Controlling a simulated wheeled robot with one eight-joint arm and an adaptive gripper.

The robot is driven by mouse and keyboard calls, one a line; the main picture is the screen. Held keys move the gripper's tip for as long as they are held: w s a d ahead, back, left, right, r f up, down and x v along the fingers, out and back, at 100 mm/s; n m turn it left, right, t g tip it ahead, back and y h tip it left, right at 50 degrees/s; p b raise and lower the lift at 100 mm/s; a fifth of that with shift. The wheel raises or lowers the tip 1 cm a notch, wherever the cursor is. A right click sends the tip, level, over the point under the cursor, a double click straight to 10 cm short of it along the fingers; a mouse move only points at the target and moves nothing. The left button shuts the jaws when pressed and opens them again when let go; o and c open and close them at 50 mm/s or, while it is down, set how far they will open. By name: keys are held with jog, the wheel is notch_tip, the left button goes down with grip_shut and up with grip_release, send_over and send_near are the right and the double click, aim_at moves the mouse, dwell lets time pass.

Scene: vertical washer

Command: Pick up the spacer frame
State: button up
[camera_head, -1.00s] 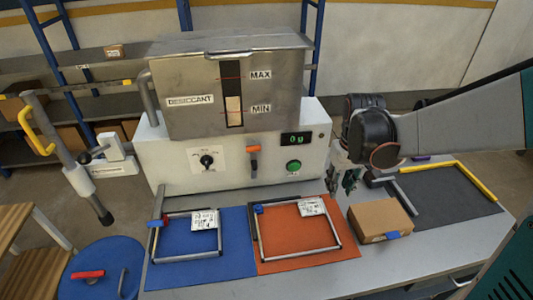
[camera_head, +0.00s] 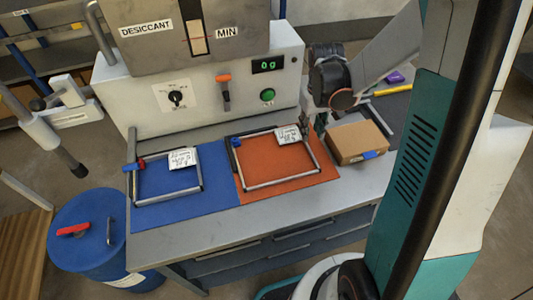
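One metal spacer frame (camera_head: 283,180) lies on the orange mat (camera_head: 268,162), with a blue corner piece and a white label on it. Another spacer frame (camera_head: 170,199) lies on the blue mat (camera_head: 212,165), also with a label and a blue piece. My gripper (camera_head: 311,124) points down by the far right corner of the frame on the orange mat. Its fingers are small and partly hidden by the arm and dark wrist, so its opening and any contact with the frame are unclear.
A cardboard box (camera_head: 357,143) stands right of the orange mat, close to my gripper. The white machine (camera_head: 205,95) with its desiccant hopper (camera_head: 170,50) rises behind the mats. A blue drum (camera_head: 92,235) stands left of the bench. My own body covers the right side.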

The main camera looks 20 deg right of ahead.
aim_at(307, 144)
jog(key=f, duration=0.1)
jog(key=f+b, duration=0.1)
jog(key=f, duration=0.1)
jog(key=f+b, duration=0.1)
jog(key=f, duration=0.1)
jog(key=shift+a, duration=0.35)
grip_shut()
